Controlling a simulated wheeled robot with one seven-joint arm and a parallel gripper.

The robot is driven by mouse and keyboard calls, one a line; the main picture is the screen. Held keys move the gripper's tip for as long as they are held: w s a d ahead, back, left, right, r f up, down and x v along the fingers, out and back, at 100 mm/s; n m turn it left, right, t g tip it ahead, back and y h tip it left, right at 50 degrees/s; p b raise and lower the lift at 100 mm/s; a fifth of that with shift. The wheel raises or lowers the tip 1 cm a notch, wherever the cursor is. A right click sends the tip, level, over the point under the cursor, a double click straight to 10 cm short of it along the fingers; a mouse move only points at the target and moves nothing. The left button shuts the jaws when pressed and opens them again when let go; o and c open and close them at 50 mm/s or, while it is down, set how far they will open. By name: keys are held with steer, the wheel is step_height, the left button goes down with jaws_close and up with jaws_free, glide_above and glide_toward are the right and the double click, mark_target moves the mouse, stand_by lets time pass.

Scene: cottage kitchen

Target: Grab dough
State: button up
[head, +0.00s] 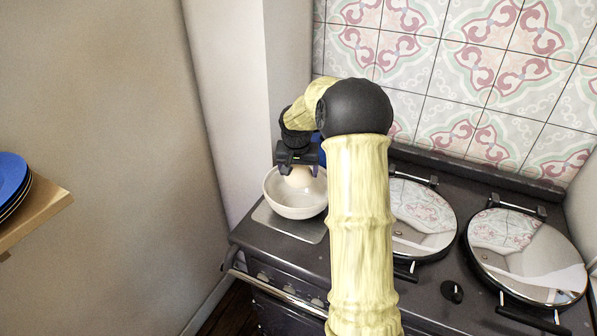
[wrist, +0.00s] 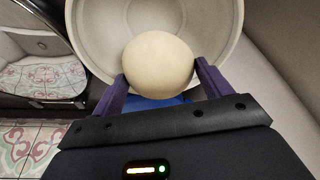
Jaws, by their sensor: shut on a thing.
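The dough (wrist: 158,62) is a pale, round ball. In the wrist view it sits between the two fingers of my gripper (wrist: 160,82), which is shut on it. A white bowl (wrist: 92,40) lies behind the dough in that view. In the head view my gripper (head: 298,172) points down over the bowl (head: 296,207), with the dough (head: 298,178) under the jaws at the bowl's mouth. I cannot tell whether the dough touches the bowl. My gripper's upper part and wrist partly hide the dough in the head view.
The bowl stands on a grey plate (head: 262,218) at the left end of the dark stove (head: 440,270). Two round, shiny lids (head: 420,218) (head: 527,258) are to the right. A wall (head: 290,60) rises close at the left. Blue plates (head: 12,180) lie on a wooden shelf (head: 38,210) at far left.

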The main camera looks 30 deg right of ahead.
steer(key=shift+r, duration=0.25)
steer(key=shift+r+p, duration=1.1)
steer(key=shift+p, duration=0.15)
